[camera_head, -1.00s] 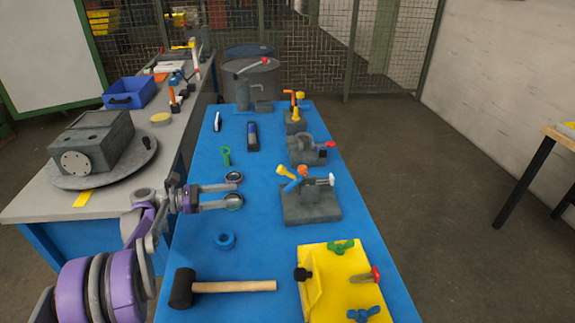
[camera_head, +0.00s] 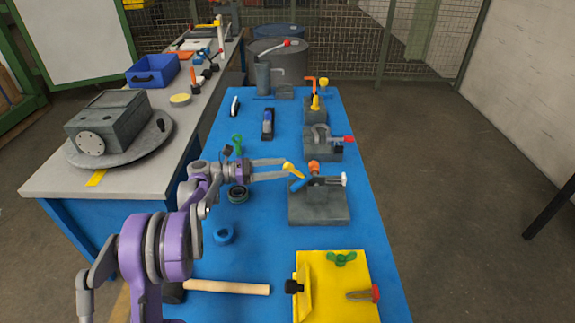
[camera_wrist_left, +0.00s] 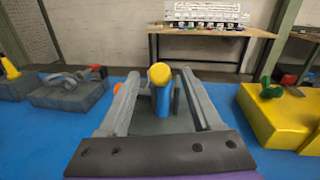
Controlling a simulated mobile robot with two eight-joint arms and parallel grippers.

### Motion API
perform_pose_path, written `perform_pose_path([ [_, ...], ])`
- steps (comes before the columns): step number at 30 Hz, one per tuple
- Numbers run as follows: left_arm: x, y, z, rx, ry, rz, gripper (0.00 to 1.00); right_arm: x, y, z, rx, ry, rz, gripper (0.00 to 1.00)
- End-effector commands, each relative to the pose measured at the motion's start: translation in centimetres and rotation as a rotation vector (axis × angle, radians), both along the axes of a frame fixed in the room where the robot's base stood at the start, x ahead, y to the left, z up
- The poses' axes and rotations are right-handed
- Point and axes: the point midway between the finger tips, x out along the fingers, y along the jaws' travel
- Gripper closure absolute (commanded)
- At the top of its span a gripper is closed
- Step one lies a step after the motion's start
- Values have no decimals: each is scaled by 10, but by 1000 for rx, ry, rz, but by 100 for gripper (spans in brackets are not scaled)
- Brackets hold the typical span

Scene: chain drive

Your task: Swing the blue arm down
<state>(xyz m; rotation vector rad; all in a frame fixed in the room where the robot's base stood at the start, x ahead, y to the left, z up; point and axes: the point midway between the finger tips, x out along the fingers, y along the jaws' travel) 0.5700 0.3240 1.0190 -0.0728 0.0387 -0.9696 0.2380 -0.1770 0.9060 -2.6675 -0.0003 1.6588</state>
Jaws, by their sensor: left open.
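The blue arm (camera_head: 298,185) has a yellow tip (camera_head: 293,169) and sits on a grey block fixture (camera_head: 320,208) with an orange knob and a white-ended pin. It tilts up and to the left. My left gripper (camera_head: 285,168) is open, its fingertips at the yellow tip. In the left wrist view the yellow tip (camera_wrist_left: 160,74) and the blue arm (camera_wrist_left: 161,100) stand between the two spread fingers. I cannot tell whether either finger touches. My right gripper is not in view.
A grey clamp fixture (camera_head: 322,148) with a red-tipped handle stands behind. A yellow plate (camera_head: 335,300) with a green wing knob lies in front.

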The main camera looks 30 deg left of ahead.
Motion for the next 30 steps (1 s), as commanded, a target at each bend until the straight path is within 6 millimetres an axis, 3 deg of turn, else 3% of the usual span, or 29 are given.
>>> perform_pose_path([
  [6, 14, -20, 0, 0, -1, -1, 35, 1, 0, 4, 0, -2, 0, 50],
  [17, 16, -24, -1, 1, -1, 0, 36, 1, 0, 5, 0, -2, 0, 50],
  [27, 16, -23, 0, 1, -1, 1, 98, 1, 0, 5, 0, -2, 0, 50],
  [30, 16, -23, 0, 1, -1, 1, 100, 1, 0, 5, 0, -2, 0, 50],
])
